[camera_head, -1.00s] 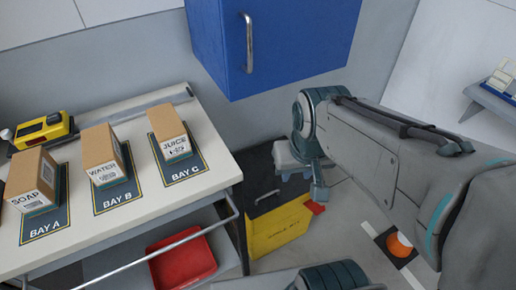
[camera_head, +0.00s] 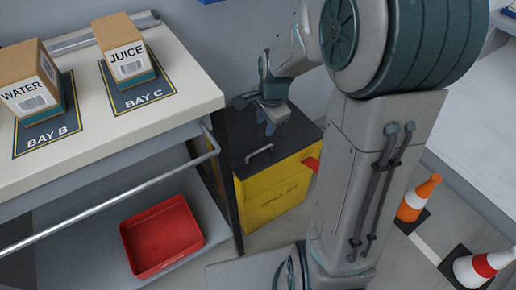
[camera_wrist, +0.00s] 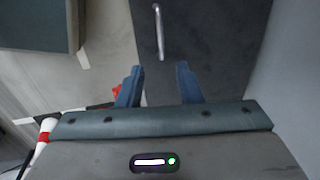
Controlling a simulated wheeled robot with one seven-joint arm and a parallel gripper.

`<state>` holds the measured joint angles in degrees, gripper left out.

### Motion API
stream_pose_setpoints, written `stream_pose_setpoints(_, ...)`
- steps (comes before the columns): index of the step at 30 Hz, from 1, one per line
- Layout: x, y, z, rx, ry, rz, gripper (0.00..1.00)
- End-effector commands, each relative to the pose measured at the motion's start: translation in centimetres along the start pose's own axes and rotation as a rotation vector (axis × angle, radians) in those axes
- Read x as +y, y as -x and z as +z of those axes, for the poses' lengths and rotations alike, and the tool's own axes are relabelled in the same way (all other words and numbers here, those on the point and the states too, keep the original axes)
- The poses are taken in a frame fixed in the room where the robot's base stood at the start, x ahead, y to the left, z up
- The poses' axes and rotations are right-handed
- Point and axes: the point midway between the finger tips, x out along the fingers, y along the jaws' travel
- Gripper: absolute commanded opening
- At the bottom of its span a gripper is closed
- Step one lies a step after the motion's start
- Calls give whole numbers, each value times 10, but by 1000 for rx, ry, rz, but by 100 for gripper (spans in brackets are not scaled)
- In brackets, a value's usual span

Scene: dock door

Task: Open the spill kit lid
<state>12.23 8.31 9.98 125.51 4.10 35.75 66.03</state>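The spill kit is a yellow box (camera_head: 272,200) with a dark lid (camera_head: 285,135), standing on the floor to the right of the bench. Its lid looks shut, and a metal bar handle (camera_head: 259,153) lies near the front edge. The handle also shows in the wrist view (camera_wrist: 159,32), ahead of the fingers. My gripper (camera_head: 268,124) is above the back part of the lid, apart from the handle. In the wrist view my two blue fingers (camera_wrist: 157,84) are spread with nothing between them.
The bench (camera_head: 130,123) with the WATER box (camera_head: 32,88) and JUICE box (camera_head: 124,52) is close on the left. A red tray (camera_head: 162,238) lies on its lower shelf. Traffic cones (camera_head: 417,198) stand on the floor at right.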

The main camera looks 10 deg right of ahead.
Motion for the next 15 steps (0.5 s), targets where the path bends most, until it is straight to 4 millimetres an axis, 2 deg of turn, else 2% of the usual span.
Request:
stream_pose_setpoints(5,0,-20,0,-3,-12,3,33)
stream_pose_setpoints(15,1,-92,0,-4,-10,3,33)
